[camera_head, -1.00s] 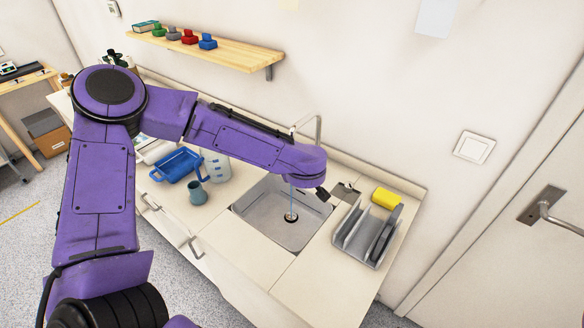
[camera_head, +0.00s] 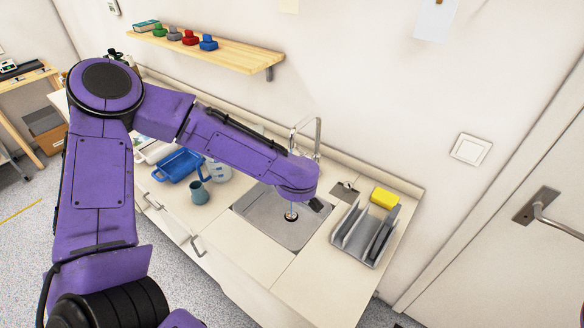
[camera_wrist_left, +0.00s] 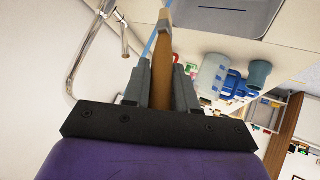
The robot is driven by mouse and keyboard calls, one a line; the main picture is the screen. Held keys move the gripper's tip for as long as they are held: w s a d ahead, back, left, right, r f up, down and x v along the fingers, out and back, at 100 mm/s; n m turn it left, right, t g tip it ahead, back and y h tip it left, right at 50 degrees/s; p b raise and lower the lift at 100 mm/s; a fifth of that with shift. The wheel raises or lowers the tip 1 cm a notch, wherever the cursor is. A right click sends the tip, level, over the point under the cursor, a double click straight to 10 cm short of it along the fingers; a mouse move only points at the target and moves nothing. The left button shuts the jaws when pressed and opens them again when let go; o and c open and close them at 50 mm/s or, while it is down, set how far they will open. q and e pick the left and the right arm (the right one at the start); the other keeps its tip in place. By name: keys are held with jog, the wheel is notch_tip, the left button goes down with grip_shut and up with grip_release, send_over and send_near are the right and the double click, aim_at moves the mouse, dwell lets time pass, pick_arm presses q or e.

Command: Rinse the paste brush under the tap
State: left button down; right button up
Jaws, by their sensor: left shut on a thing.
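My left gripper (camera_head: 320,206) is over the sink basin (camera_head: 262,229) in the head view. In the left wrist view its two fingers (camera_wrist_left: 162,88) are shut on the tan wooden handle of the paste brush (camera_wrist_left: 162,62). The brush's far end runs toward the top of that view; its bristles are not clear. The tap (camera_head: 319,137) stands behind the sink, and its bent spout also shows in the left wrist view (camera_wrist_left: 86,52). A thin blue streak, like water, passes close by the brush; I cannot tell whether they touch. My right gripper is out of view.
Left of the sink are a blue tray (camera_head: 176,165), a clear jug (camera_head: 219,172) and a teal cup (camera_head: 199,192). Right of it are a grey rack (camera_head: 352,243) and a yellow sponge (camera_head: 385,198). A wooden shelf (camera_head: 225,52) hangs above. The front counter is clear.

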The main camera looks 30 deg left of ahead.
pick_arm(q)
jog(key=shift+s+d+p, duration=0.25)
jog(key=shift+s+d, duration=0.1)
jog(key=shift+s, duration=0.45)
jog(key=shift+s+d+p, duration=0.2)
jog(key=shift+s+d, duration=0.15)
jog(key=shift+s, duration=0.45)
jog(key=shift+s+d+p, duration=0.25)
jog(key=shift+s+d, duration=0.1)
jog(key=shift+s, duration=0.45)
jog(key=s+a+p+v, duration=0.1)
jog(key=p+v, duration=0.1)
jog(key=v, duration=0.4)
